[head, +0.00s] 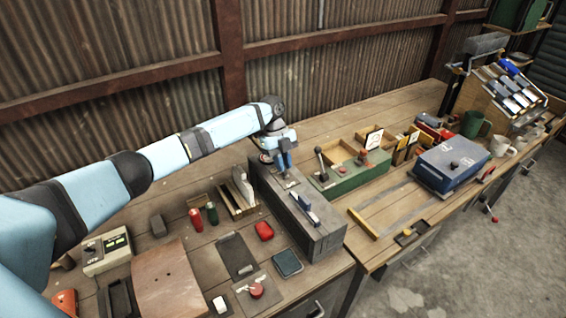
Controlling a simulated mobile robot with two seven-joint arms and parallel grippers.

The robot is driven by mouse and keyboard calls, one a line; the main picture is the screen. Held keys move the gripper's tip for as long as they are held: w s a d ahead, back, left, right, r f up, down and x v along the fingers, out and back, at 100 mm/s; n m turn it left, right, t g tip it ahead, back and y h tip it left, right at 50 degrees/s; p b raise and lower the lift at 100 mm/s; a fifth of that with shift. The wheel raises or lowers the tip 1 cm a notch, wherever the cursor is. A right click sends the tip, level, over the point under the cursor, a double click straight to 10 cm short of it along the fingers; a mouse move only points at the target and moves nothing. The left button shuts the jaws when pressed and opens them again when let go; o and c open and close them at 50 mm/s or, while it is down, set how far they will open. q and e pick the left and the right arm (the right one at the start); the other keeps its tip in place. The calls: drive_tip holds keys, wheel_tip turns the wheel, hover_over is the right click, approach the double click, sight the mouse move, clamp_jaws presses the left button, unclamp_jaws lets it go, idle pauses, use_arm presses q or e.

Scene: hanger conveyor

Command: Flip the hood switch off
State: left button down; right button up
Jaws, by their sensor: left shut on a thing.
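A long dark grey box (318,236) stands on the workbench near the middle, with small fittings and a blue-and-white piece (305,208) on its top. My left gripper (286,173) reaches in from the left and points down at the far part of this box's top. Its fingers are together on something small there, hidden by the fingers. I cannot make out a hood switch or its position for certain. My right gripper is not in view.
A green box (350,178) with levers stands right of the grey box, and a blue machine (452,163) farther right. Left of the grey box lie a red item (264,230), a dark pad (287,263) and a curved brown sheet (167,280). A corrugated wall closes the back.

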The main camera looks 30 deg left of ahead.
use_arm(q)
drive_tip(key=shift+s+d+r+t+y+p, duration=0.25)
drive_tip(key=shift+d+r+t+y+p, duration=0.15)
drive_tip(key=shift+t+y+p, duration=0.45)
drive_tip(key=shift+s+d+f+y+p, duration=0.1)
drive_tip(key=shift+d+y+p, duration=0.15)
drive_tip(key=shift+y, duration=0.2)
drive_tip(key=shift+s+d+y+p, duration=0.1)
drive_tip(key=shift+y+p, duration=0.15)
drive_tip(key=shift+y, duration=0.15)
drive_tip(key=t+y, duration=0.1)
drive_tip(key=d+t+y, duration=0.1)
drive_tip(key=y, duration=0.1)
drive_tip(key=shift+s+d+f, duration=0.15)
drive_tip(key=shift+s+f, duration=0.05)
drive_tip(key=shift+s, duration=0.15)
drive_tip(key=shift+s+d+f+t+y, duration=0.15)
drive_tip(key=shift+d+t+y, duration=0.1)
drive_tip(key=shift+t+y, duration=0.45)
drive_tip(key=shift+s+d+y, duration=0.1)
drive_tip(key=shift+d+y, duration=0.05)
drive_tip(key=shift+y, duration=0.25)
drive_tip(key=c, duration=1.1)
unclamp_jaws()
drive_tip(key=shift+f, duration=0.1)
